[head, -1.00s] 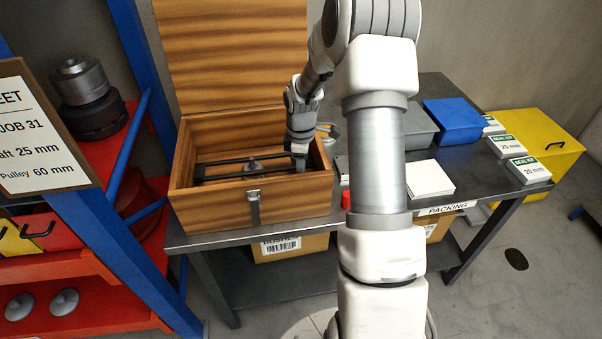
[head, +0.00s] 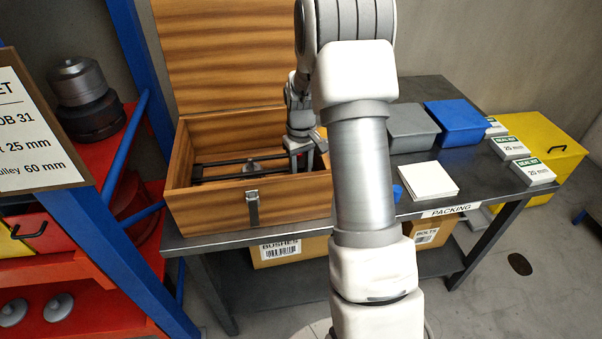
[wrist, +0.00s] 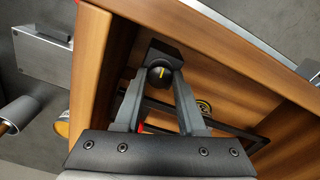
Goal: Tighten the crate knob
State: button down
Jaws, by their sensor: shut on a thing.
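The open wooden crate (head: 285,205) stands on the bench with its lid raised at the back. The crate knob (wrist: 159,74) is a round black knob with a yellow mark, seen in the wrist view near the crate's inner wall. My gripper (wrist: 160,84) is shut on the knob, a finger on each side. In the head view my gripper (head: 300,164) reaches down inside the crate's right end and hides the knob. A dark clamp frame (head: 225,163) with two bars lies across the crate, a small grey part (head: 254,167) between them.
White cards (head: 428,181), a grey bin (head: 413,128) and a blue bin (head: 458,122) are on the bench to the right. My arm blocks part of the bench. A blue-posted red rack (head: 85,270) stands at left.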

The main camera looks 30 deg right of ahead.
jog(key=m, duration=0.5)
jog(key=shift+m, duration=0.3)
jog(key=m, duration=0.4)
jog(key=shift+r+m, duration=0.1)
jog(key=shift+m, duration=0.2)
jog(key=m, duration=0.4)
jog(key=shift+m+p, duration=0.3)
jog(key=shift+p, duration=0.1)
jog(key=m+p, duration=0.1)
jog(key=m, duration=0.3)
jog(key=shift+m, duration=0.3)
jog(key=c, duration=0.5)
grip_release()
